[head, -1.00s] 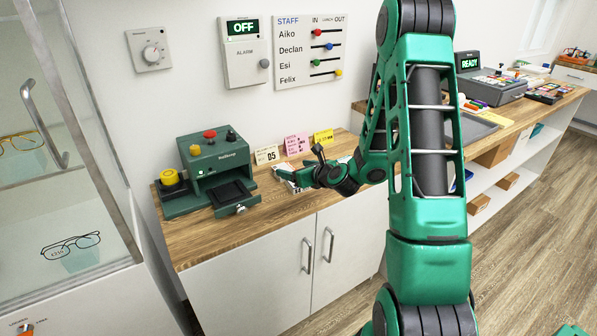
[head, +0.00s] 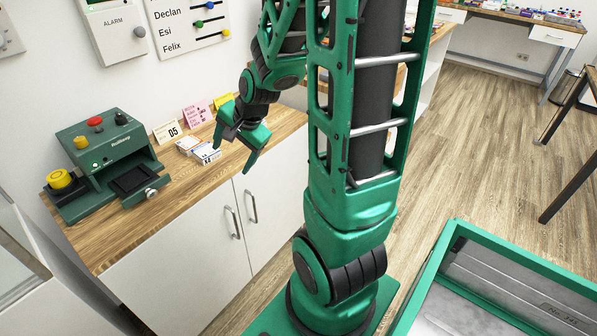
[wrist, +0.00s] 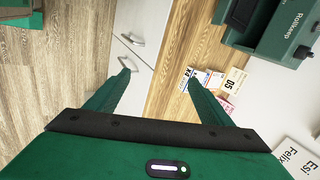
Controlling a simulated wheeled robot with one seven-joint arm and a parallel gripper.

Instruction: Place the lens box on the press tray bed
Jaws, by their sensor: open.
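Two small white boxes lie on the wooden counter: one with blue marks (head: 206,153) and one with orange marks (head: 187,145). I cannot tell which is the lens box. They also show in the wrist view, the nearer one (wrist: 187,76) partly behind a fingertip. The green press (head: 108,150) stands to their left, its dark tray bed (head: 132,180) pulled out at the front and empty. The tray bed shows at the top of the wrist view (wrist: 240,12). My gripper (head: 234,150) is open and empty, above the counter's front edge, right of the boxes.
A card marked 05 (head: 167,131), a pink card (head: 197,115) and a yellow card (head: 222,100) stand behind the boxes. A yellow knob (head: 60,180) is at the press's left side. The counter (head: 150,222) is clear before the press. A green-rimmed bin (head: 480,236) is at lower right.

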